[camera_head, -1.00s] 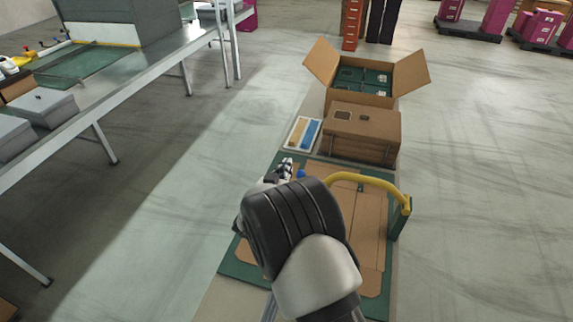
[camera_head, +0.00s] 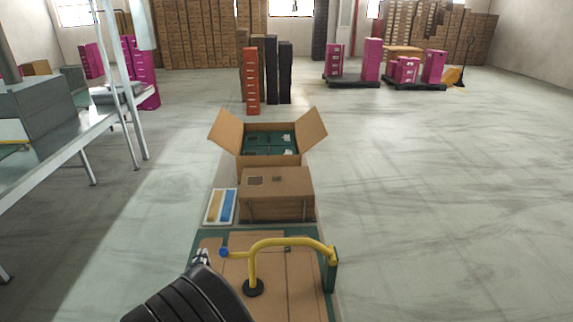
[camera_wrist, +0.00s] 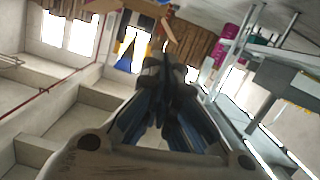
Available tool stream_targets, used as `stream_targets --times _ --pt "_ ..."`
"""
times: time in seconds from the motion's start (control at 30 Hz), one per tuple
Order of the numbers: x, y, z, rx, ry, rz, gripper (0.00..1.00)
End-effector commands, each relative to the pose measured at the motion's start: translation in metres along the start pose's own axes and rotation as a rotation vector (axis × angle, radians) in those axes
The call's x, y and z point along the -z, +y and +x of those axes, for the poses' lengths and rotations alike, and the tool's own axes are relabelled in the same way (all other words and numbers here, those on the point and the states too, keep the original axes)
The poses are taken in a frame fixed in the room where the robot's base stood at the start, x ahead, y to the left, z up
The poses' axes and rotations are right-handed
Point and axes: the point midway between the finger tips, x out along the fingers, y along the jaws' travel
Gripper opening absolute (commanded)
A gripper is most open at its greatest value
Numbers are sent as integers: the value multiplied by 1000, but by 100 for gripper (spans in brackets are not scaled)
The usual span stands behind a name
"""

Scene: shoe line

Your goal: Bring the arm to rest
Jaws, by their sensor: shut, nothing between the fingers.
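My gripper (camera_wrist: 165,75) is shut and empty in the wrist view, its dark fingers meeting in the middle. In the head view my dark arm covers the bottom, left of centre, and only a small part of my gripper (camera_head: 201,258) shows beyond it, left of the yellow handle. The wrist view is tilted and looks out across the hall.
A yellow bent handle (camera_head: 285,242) stands over flat cardboard on a green board. Behind it are a closed carton (camera_head: 290,190), a tray with blue and tan strips (camera_head: 220,206) and an open carton (camera_head: 268,160). A metal table (camera_head: 70,140) is at left. Floor at right is clear.

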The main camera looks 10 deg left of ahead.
Motion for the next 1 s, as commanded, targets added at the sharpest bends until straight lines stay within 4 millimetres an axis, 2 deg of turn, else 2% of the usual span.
stream_targets --times 0.07,0.17,0.27,0.3,0.37,0.47,0.6,0.73,0.87,1.0 --pt "8 4 3 4 -6 12 0" --pt "30 20 12 27 -37 51 0" --pt "65 50 21 71 -95 109 0" --pt "80 66 22 91 -123 132 0" --pt "101 91 20 121 -166 162 0" --pt "130 135 7 163 -237 200 0" --pt "156 200 -31 200 -341 230 0" --pt "164 260 -83 203 -447 241 0" --pt "156 316 -149 172 -562 242 0" --pt "132 368 -230 97 -699 245 0"
